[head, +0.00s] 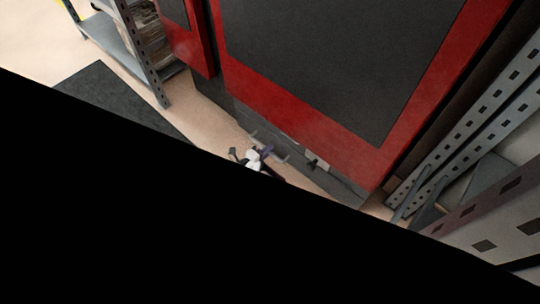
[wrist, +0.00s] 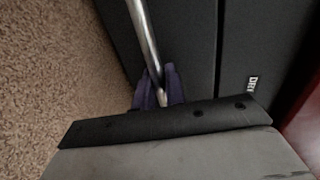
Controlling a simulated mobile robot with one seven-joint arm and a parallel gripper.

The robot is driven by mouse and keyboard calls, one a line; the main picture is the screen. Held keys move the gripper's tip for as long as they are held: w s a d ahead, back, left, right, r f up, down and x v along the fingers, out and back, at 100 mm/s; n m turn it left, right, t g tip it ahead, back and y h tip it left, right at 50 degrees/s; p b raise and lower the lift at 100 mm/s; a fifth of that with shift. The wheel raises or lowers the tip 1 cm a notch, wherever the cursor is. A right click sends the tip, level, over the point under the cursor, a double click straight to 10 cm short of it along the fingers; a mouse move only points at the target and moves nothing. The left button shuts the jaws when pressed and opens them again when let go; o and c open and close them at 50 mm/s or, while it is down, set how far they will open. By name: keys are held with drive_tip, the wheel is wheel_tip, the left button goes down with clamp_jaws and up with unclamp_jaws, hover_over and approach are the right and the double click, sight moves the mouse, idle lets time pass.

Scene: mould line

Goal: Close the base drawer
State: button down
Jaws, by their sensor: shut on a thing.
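The base drawer is the dark grey front (wrist: 190,50) in the wrist view, with a bright metal bar handle (wrist: 143,32). In the head view the low grey base (head: 335,184) runs under a red and dark cabinet. My gripper (wrist: 160,85) has its purple fingers on either side of the handle and is shut on it. In the head view my gripper (head: 262,155) is small, against the base near the floor. I cannot tell how far the drawer stands out, as a black area hides the lower part of that view.
The red cabinet (head: 290,110) stands above the base. Metal racking (head: 470,130) is close on the right, and a shelf unit (head: 130,50) stands at the upper left. A dark mat (head: 110,95) lies on the beige floor (head: 205,115), which is open to the left.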

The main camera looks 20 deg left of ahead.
drive_tip(key=shift+w+d+r, duration=0.1)
drive_tip(key=shift+w+r, duration=0.05)
drive_tip(key=shift+w, duration=0.2)
drive_tip(key=c, duration=1.5)
unclamp_jaws()
drive_tip(key=shift+c, duration=0.2)
drive_tip(key=shift+s, duration=0.15)
drive_tip(key=p+v, duration=0.5)
drive_tip(key=v, duration=0.8)
drive_tip(key=shift+s, duration=0.35)
drive_tip(key=shift+p, duration=0.3)
